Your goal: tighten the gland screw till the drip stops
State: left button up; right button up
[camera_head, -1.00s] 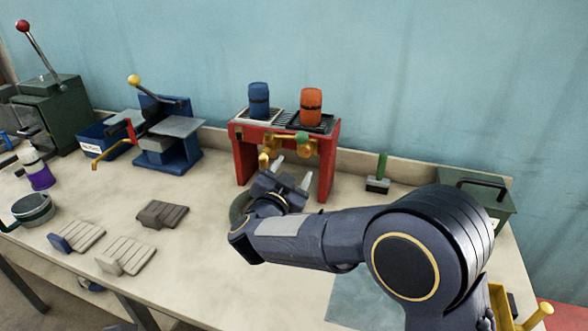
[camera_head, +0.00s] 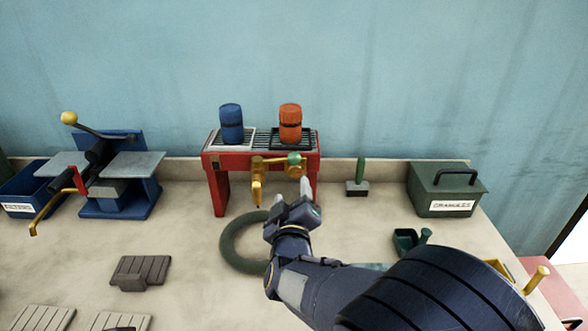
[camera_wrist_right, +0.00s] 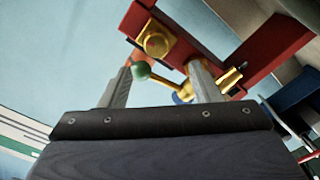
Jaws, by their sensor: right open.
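A red stand (camera_head: 216,190) carries a brass valve (camera_head: 272,167) across its front, with a green ball handle (camera_head: 295,158) and a downward spout (camera_head: 257,192). A small dark spot shows under the spout tip; I cannot tell whether it is a drip. My right gripper (camera_head: 291,193) is open and empty, just below and in front of the valve's right end. In the right wrist view, a brass knob (camera_wrist_right: 158,44), possibly the gland screw, lies beyond the open fingers (camera_wrist_right: 162,84), apart from them. The green ball (camera_wrist_right: 141,71) appears near the left finger.
A blue canister (camera_head: 231,123) and an orange canister (camera_head: 290,123) stand on the stand. A grey-green ring (camera_head: 232,246) lies below the spout. A brush (camera_head: 358,180) and green box (camera_head: 448,190) are right; a blue press (camera_head: 120,190) is left.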

aim_at(295, 173)
jog(key=w, duration=0.7)
jog(key=shift+w+d, duration=0.3)
jog(key=shift+w, duration=0.05)
jog(key=c, duration=1)
